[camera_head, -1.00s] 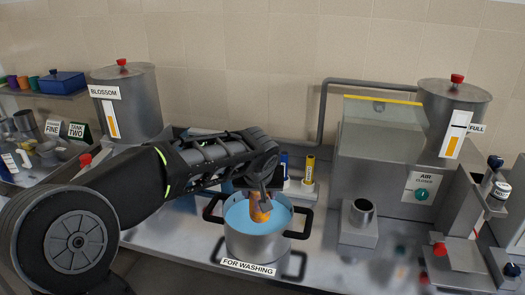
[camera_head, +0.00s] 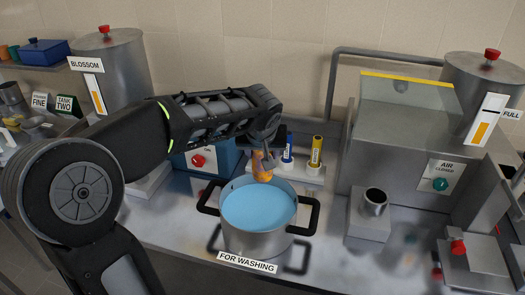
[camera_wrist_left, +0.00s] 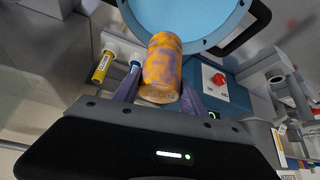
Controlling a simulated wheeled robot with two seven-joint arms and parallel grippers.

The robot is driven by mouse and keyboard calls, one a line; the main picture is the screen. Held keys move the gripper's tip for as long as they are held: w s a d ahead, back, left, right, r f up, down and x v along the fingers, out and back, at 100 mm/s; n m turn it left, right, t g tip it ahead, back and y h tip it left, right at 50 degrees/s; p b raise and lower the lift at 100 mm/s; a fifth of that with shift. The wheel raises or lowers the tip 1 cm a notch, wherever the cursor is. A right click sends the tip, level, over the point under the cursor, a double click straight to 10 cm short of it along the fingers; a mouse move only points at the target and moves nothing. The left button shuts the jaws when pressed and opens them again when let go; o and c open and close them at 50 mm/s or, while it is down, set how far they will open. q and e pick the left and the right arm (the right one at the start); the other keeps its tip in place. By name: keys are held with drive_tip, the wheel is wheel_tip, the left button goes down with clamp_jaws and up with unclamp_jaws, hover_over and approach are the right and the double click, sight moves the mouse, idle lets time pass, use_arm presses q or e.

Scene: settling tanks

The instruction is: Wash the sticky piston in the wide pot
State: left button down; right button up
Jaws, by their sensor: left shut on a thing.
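The piston (camera_head: 263,168) is orange with purple-grey smudges. My left gripper (camera_head: 262,152) is shut on it and holds it above the back rim of the wide pot. The wrist view also shows the piston (camera_wrist_left: 162,68) between the two fingers (camera_wrist_left: 160,92), with the pot (camera_wrist_left: 190,20) beyond it. The wide pot (camera_head: 258,241) is grey metal with two black handles, labelled "FOR WASHING", and holds blue liquid (camera_head: 258,207). The piston is clear of the liquid. My right gripper is not in view.
A blue box with a red knob (camera_head: 198,161) stands behind the pot. Yellow (camera_head: 316,151) and blue (camera_head: 288,148) tubes stand in a white holder at the back. A metal cup on a block (camera_head: 375,203) is to the right. The BLOSSOM tank (camera_head: 120,75) stands back left.

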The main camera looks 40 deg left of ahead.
sight(262, 168)
use_arm(q)
drive_tip(key=shift+f+b, duration=1.5)
drive_tip(key=shift+f, duration=1.2)
wheel_tip(262, 168, down, 10)
drive_tip(key=b, duration=1.1)
drive_tip(key=shift+f, duration=0.15)
drive_tip(key=shift+s+a, duration=0.25)
drive_tip(key=shift+a, duration=0.45)
drive_tip(key=shift+d+b, duration=0.1)
drive_tip(key=shift+b, duration=0.2)
drive_tip(key=shift+w+d+b, duration=0.25)
drive_tip(key=shift+d+b, duration=0.1)
drive_tip(key=shift+d, duration=0.25)
